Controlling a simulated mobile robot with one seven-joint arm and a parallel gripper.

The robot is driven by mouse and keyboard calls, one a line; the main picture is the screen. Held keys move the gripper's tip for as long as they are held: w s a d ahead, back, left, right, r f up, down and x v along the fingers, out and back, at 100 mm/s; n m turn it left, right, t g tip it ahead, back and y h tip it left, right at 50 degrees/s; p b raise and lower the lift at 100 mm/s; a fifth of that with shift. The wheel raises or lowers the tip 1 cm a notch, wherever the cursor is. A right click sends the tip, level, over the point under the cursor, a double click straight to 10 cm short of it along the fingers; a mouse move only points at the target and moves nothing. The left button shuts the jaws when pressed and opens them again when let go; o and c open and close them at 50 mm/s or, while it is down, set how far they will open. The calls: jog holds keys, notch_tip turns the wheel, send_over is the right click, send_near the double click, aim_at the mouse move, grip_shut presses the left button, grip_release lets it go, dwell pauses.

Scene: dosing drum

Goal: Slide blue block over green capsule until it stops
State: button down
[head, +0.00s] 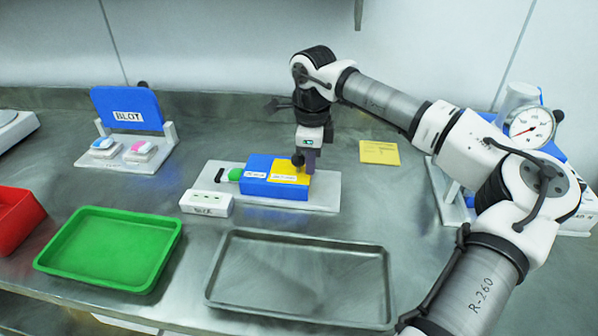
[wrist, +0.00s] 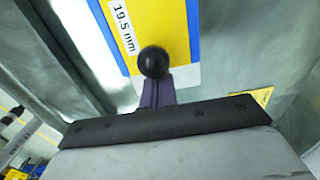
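The blue block (head: 258,166) lies on a pale base plate (head: 325,190), with a yellow panel on its top and a black ball knob (head: 298,159) standing on it. In the wrist view the knob (wrist: 153,62) shows beside a "19.5 mm" label. The green capsule (head: 236,174) shows at the block's left end; its right end is hidden, so how much is inside the block I cannot tell. My gripper (head: 308,160) points down at the knob's right side, its fingers close together. The fingers also show right below the knob in the wrist view (wrist: 157,92); contact is unclear.
A white labelled block (head: 207,203) stands in front of the plate's left end. A green tray (head: 110,248) and an empty metal tray (head: 300,275) lie in front. A blotting stand (head: 128,108) is behind left, a gauge (head: 531,127) at right. A yellow note (head: 379,152) lies flat.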

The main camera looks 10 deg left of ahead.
aim_at(284, 170)
jog(key=shift+a, duration=3.65)
jog(key=shift+d, duration=0.15)
jog(key=shift+d, duration=0.6)
notch_tip(284, 170, up, 8)
jog(key=p, duration=0.5)
jog(key=shift+r, duration=0.1)
